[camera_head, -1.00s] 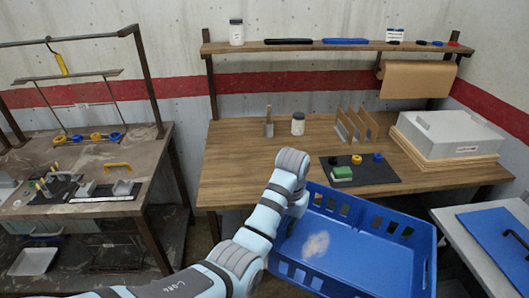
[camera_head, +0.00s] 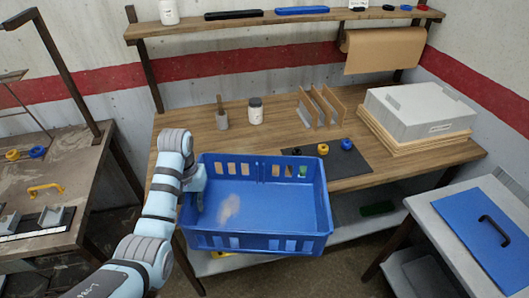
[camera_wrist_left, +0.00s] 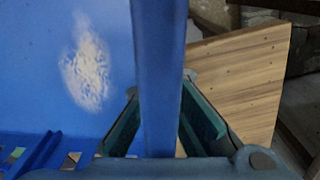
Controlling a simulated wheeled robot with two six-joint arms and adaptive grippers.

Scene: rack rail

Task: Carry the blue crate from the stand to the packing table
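The blue crate (camera_head: 262,241) is upright and empty apart from a pale worn patch on its floor. It hangs in front of the packing table (camera_head: 190,131), its far side overlapping the table's front edge in the head view. My left gripper (camera_head: 197,185) is at the crate's left wall. In the left wrist view the gripper (camera_wrist_left: 160,135) has a finger on each side of the crate wall (camera_wrist_left: 158,70), shut on it. The wood top (camera_wrist_left: 240,75) shows beside the wall. My right gripper is not in view.
On the table stand a white jar (camera_head: 255,112), a small pot (camera_head: 222,118), wooden dividers (camera_head: 322,106), a black mat (camera_head: 345,170) with coloured rings, and a grey box (camera_head: 420,112). A grey stand (camera_head: 445,235) with a blue panel is at right. A workbench (camera_head: 85,180) is at left.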

